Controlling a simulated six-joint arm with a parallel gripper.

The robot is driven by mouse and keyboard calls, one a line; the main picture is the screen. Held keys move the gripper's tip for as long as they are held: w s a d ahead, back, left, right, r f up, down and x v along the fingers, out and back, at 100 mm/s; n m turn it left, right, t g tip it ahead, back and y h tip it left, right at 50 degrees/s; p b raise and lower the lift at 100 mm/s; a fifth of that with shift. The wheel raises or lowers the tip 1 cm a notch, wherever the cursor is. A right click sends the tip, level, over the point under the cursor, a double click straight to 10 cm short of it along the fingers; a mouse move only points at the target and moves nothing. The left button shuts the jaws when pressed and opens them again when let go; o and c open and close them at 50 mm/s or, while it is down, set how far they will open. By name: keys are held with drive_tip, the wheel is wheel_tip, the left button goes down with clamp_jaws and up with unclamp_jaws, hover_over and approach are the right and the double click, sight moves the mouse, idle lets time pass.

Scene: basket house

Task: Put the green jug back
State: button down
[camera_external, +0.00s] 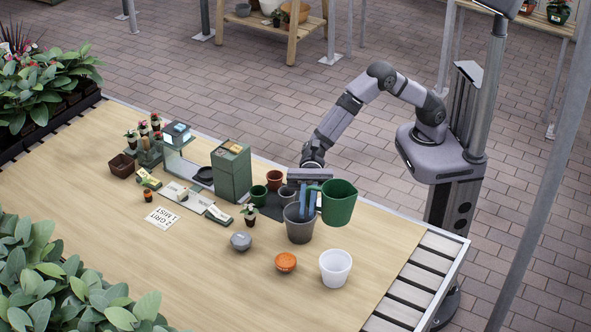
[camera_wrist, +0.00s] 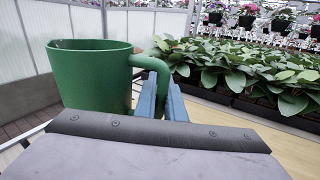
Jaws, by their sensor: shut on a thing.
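The green jug (camera_external: 340,203) is held up by its handle in my gripper (camera_external: 307,203), above the right part of the wooden table, beside and partly above a grey pot (camera_external: 299,228). In the wrist view the jug (camera_wrist: 95,75) fills the left side, roughly upright, with its handle on the right. The blue fingers of my gripper (camera_wrist: 161,100) are closed at the lower end of the handle. The fingertips partly hide the grey pot in the external view.
A white pot (camera_external: 335,268) and an orange bowl (camera_external: 286,262) stand in front. A grey bowl (camera_external: 240,241) and a small potted plant (camera_external: 250,214) are left. Small pots stand on a dark mat (camera_external: 272,208) by a green box (camera_external: 231,172). The near table middle is clear.

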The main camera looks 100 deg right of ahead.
drive_tip(key=s+d+f+m+t+h, duration=0.2)
drive_tip(key=s+d+f+m+t, duration=0.1)
drive_tip(key=s+d+f, duration=0.5)
drive_tip(key=s+t, duration=0.1)
drive_tip(key=s, duration=0.2)
drive_tip(key=shift+s+d+f+t, duration=0.25)
drive_tip(key=shift+s+t, duration=0.1)
drive_tip(key=shift+t, duration=0.05)
drive_tip(key=shift+f, duration=5)
drive_tip(key=shift+f, duration=0.2)
drive_tip(key=c, duration=1.8)
unclamp_jaws()
drive_tip(key=shift+c, duration=0.2)
drive_tip(key=shift+r, duration=0.2)
